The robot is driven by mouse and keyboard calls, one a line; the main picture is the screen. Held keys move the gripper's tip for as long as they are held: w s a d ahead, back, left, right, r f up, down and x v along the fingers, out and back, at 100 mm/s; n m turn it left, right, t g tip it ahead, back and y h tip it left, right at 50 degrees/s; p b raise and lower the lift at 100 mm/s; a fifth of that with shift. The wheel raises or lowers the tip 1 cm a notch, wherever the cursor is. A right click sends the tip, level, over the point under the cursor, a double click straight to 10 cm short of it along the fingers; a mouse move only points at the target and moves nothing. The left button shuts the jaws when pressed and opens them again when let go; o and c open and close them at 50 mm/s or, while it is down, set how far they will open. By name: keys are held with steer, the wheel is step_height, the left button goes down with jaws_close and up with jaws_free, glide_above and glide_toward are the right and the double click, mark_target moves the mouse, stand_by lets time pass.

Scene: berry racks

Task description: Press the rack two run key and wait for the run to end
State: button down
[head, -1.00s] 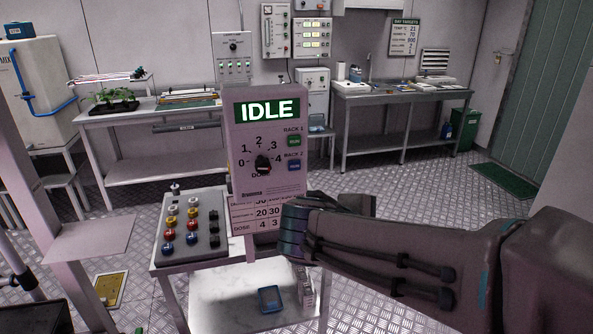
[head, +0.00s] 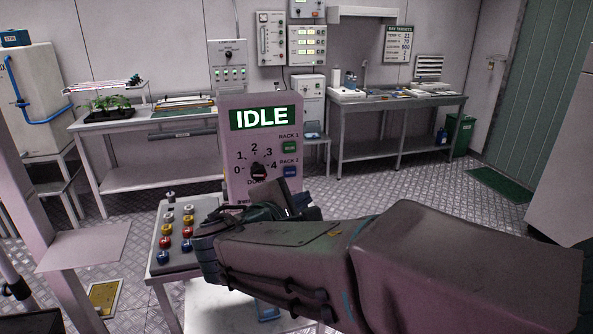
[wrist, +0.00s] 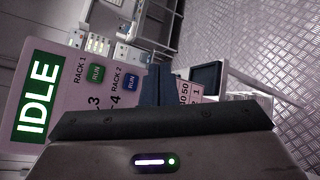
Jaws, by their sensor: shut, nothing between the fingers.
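The dosing panel (head: 236,150) stands upright in the middle of the head view. Its green display (head: 262,118) reads IDLE. The green rack 1 run key (head: 289,147) is above the blue rack 2 run key (head: 290,171) on the panel's right side. The dose dial (head: 258,171) is left of them. In the wrist view the panel appears turned sideways, with the blue rack 2 key (wrist: 131,82) beside the green rack 1 key (wrist: 96,74). My gripper (head: 290,200) is just below the keys, in front of the panel's lower part, and hides its printed table. The fingers look shut and empty.
A box of coloured buttons (head: 163,262) sits left of the panel on a small stand, partly behind my arm. A blue-edged object (head: 268,312) lies on the lower shelf. Benches (head: 140,118) line the back wall. Open metal floor (head: 400,190) lies to the right.

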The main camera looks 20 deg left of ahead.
mark_target(290, 172)
steer(key=shift+w+a+p, duration=0.3)
steer(key=shift+w+a, duration=0.35)
steer(key=shift+w, duration=0.35)
steer(key=shift+w+a+p, duration=0.25)
steer(key=shift+w+a, duration=0.35)
steer(key=shift+w, duration=0.45)
steer(key=shift+w+a+p, duration=0.3)
steer(key=shift+w+a, duration=0.35)
steer(key=shift+w, duration=0.35)
steer(key=shift+w, duration=0.1)
steer(key=shift+w+a, duration=0.15)
steer(key=shift+w, duration=0.1)
steer(key=shift+w+a+r, duration=0.15)
steer(key=shift+w+r, duration=0.1)
steer(key=shift+r, duration=0.05)
stand_by(1.1)
steer(key=shift+f+b, duration=0.1)
steer(key=shift+b, duration=0.25)
